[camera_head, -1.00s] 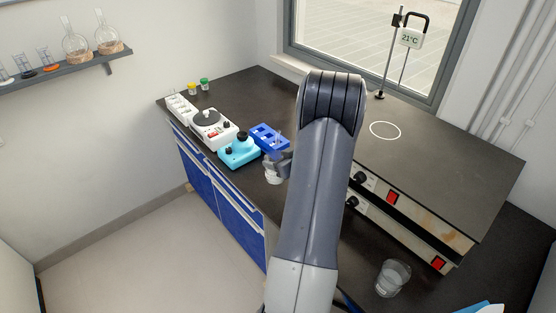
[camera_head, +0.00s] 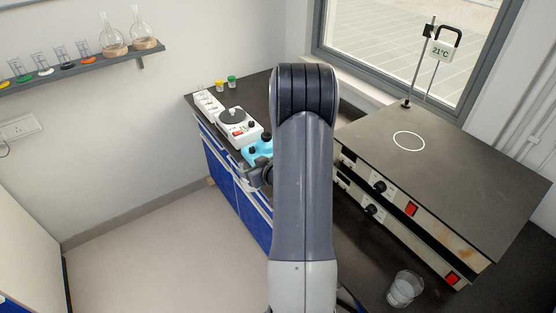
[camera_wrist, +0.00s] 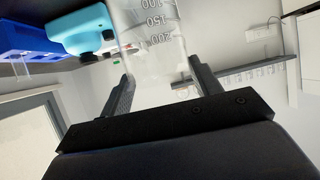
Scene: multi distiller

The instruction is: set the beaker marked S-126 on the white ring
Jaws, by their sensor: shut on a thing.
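The white ring (camera_head: 408,150) is a thin outline on the dark flat top of the heater unit (camera_head: 450,165), right of my arm, and it is bare. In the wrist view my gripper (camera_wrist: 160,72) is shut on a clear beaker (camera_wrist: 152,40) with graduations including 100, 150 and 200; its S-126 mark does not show. In the head view my gripper (camera_head: 262,175) is mostly hidden by my arm, left of the heater near the bench's front edge, and the held beaker is hidden. Another clear beaker (camera_head: 404,288) stands on the bench in front of the heater.
A turquoise device (camera_head: 258,148) and a white device with a round dark top (camera_head: 236,125) stand on the bench. A stand with a 21°C display (camera_head: 440,50) rises behind the heater. The heater top around the ring is clear.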

